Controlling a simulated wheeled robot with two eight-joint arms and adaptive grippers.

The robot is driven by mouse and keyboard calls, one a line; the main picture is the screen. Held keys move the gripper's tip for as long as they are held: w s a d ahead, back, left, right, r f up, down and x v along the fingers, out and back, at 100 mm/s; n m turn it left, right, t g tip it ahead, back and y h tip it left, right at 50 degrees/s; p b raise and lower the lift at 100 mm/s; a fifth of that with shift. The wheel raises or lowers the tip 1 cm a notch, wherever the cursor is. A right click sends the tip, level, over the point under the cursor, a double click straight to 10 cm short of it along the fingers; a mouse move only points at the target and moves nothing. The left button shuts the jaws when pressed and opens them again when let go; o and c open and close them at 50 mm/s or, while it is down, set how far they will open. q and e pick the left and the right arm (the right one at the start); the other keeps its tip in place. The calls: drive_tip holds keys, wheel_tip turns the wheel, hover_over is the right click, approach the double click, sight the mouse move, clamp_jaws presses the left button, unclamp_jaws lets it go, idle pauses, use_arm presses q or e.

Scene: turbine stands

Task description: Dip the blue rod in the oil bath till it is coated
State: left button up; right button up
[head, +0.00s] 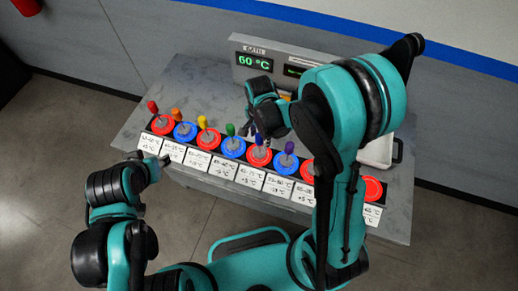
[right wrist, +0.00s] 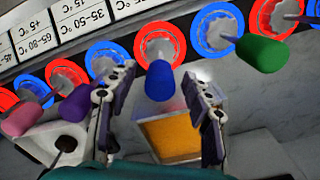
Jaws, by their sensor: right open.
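The blue rod (right wrist: 159,82) leans out of a red ring stand (right wrist: 142,42) in the right wrist view. In the head view the rod (head: 258,139) is small, between the green and purple ones. My right gripper (right wrist: 160,78) is open, one finger on each side of the blue rod, with gaps. In the head view the right gripper (head: 258,127) hangs over the table behind the row. A clear-walled bath of amber oil (right wrist: 170,136) lies below the rod in the wrist view. My left gripper (head: 160,162) is by the table's front left edge; its jaws are unclear.
Close neighbours are a green rod (right wrist: 262,53) and a purple rod (right wrist: 80,102). A pink rod (right wrist: 20,120) stands further along. A display box (head: 262,65) reading 60 °C stands at the back. A pale tray (head: 378,152) is at the right. Temperature labels line the front.

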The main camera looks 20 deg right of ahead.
drive_tip(key=shift+b, duration=0.3)
idle(0.4)
clamp_jaws()
